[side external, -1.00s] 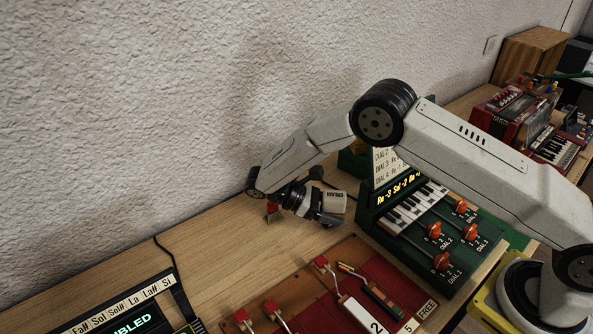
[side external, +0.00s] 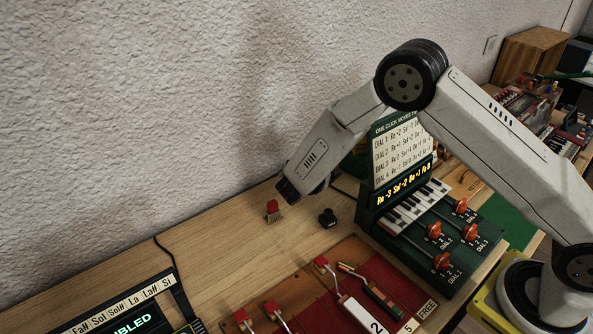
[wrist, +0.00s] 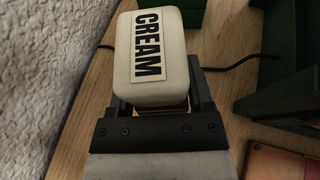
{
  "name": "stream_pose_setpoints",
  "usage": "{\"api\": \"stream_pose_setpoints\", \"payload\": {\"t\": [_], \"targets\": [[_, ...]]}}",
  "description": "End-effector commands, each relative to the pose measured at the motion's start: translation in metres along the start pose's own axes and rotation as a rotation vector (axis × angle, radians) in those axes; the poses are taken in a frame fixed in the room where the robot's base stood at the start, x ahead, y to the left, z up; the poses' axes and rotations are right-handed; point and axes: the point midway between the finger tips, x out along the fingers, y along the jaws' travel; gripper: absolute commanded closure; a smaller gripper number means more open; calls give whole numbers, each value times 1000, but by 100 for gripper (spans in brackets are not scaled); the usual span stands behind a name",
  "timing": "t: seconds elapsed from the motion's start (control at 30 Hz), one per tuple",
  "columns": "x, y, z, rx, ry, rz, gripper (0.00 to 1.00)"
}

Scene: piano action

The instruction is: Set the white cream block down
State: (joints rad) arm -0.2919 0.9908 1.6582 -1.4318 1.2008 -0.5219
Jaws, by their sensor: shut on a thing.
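The white cream block (wrist: 178,80) has rounded edges and a label reading CREAM. It fills the upper middle of the wrist view. My gripper (wrist: 162,103) is shut on it, with a dark finger at either side of its lower end. In the side external view the block and the fingers are hidden behind my wrist, near the wall. Whether the block touches the table cannot be told.
A small red brush-like piece (side external: 273,211) and a black knob-like piece (side external: 327,217) stand on the wooden table (side external: 235,240) near my wrist. A green dial box (side external: 410,200) stands to the right. A red board with levers (side external: 385,280) lies in front. The textured wall is close behind.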

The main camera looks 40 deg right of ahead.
Motion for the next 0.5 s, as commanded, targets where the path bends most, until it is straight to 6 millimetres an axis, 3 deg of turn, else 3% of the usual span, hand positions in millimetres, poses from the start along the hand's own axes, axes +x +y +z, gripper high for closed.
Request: {"api": "stream_pose_setpoints", "payload": {"t": [0.5], "targets": [[22,35,12,-162,-2,389,98]]}}
